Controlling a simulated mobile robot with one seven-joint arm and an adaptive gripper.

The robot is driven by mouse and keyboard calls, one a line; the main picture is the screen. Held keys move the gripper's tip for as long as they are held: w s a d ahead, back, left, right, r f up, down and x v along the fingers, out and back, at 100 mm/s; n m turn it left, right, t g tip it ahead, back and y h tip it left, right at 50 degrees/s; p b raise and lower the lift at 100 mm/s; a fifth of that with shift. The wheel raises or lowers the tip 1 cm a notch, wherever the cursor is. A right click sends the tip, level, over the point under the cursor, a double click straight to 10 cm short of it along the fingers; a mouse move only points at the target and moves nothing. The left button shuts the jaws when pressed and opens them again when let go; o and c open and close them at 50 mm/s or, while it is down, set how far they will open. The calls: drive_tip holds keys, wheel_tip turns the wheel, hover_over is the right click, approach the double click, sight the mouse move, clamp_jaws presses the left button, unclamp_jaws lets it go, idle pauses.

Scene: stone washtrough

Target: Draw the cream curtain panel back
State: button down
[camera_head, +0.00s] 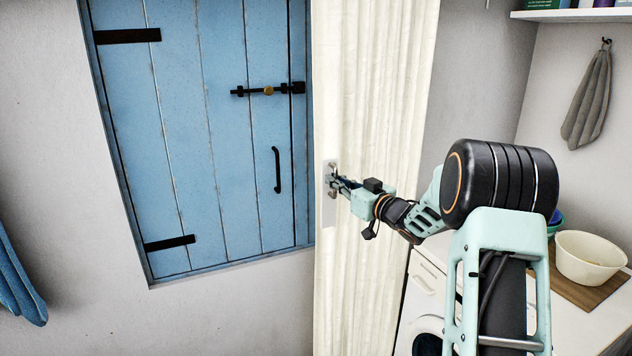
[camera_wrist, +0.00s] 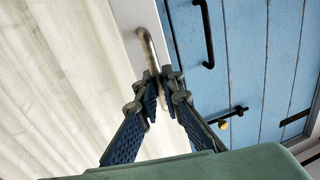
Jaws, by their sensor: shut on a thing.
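The cream curtain panel (camera_head: 375,85) hangs in pleats to the right of the blue shutter in the head view. It fills the left of the wrist view (camera_wrist: 60,85). A pale plate with a metal handle (camera_wrist: 150,55) sits on the panel's edge by the shutter. My gripper (camera_head: 335,181) is at this handle, its fingers shut around the bar. In the wrist view the fingertips (camera_wrist: 164,85) close on the handle's lower part. The handle is partly hidden by the fingers.
The blue plank shutter (camera_head: 235,150) with a black bolt and pull handle is closed behind, left of the panel. A counter with a cream basin (camera_head: 588,257) and a washing machine (camera_head: 428,338) stand at right. A grey towel (camera_head: 588,100) hangs at right, a blue cloth (camera_head: 18,285) at far left.

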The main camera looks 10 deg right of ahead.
drive_tip(key=d, duration=0.2)
drive_tip(key=w+d+p, duration=0.1)
drive_tip(key=d, duration=0.2)
drive_tip(key=shift+w, duration=0.2)
drive_tip(key=c, duration=2.3)
unclamp_jaws()
drive_tip(key=shift+c, duration=0.2)
drive_tip(key=v, duration=1.2)
